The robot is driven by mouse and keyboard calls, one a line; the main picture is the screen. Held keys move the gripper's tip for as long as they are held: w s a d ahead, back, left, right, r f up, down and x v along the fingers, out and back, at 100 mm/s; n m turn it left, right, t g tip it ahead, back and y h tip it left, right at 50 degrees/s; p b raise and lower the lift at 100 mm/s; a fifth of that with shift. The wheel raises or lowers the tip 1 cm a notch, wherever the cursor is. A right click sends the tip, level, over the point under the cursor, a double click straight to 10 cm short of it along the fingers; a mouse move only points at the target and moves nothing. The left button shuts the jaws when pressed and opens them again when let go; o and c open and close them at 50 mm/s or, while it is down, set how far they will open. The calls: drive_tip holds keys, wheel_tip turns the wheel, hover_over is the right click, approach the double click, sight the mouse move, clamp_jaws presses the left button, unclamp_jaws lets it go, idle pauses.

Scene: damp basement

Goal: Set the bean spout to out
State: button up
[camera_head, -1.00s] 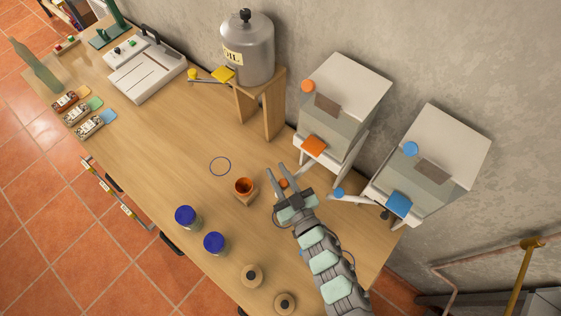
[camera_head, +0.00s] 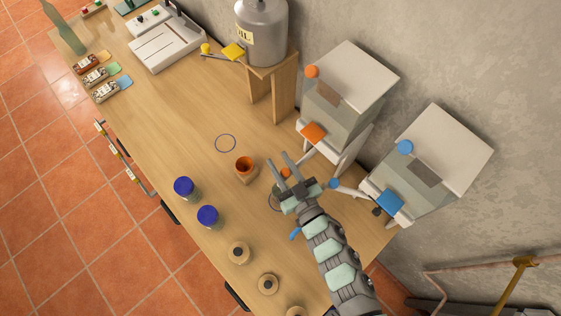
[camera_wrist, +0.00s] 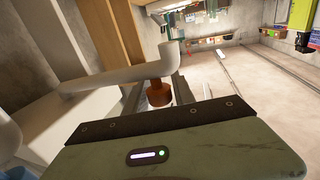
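Two dispensers stand at the back right: one with orange marks (camera_head: 345,75) and one with blue marks (camera_head: 450,140). I cannot read which holds beans. The orange dispenser's pale spout ends in an orange knob (camera_head: 285,172). The blue dispenser's spout (camera_head: 350,190) has a blue knob (camera_head: 334,184). My gripper (camera_head: 277,159) is open, its fingers on either side of the orange knob; contact cannot be told.
Blue-lidded jars (camera_head: 184,187) and cork-coloured lids stand along the front edge. A metal oil tank (camera_head: 262,32) sits on a wooden stand behind. The table around a drawn ring (camera_head: 225,143) is clear.

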drive_tip(key=o, duration=0.3)
drive_tip(key=v, duration=1.1)
drive_tip(key=shift+a, duration=0.1)
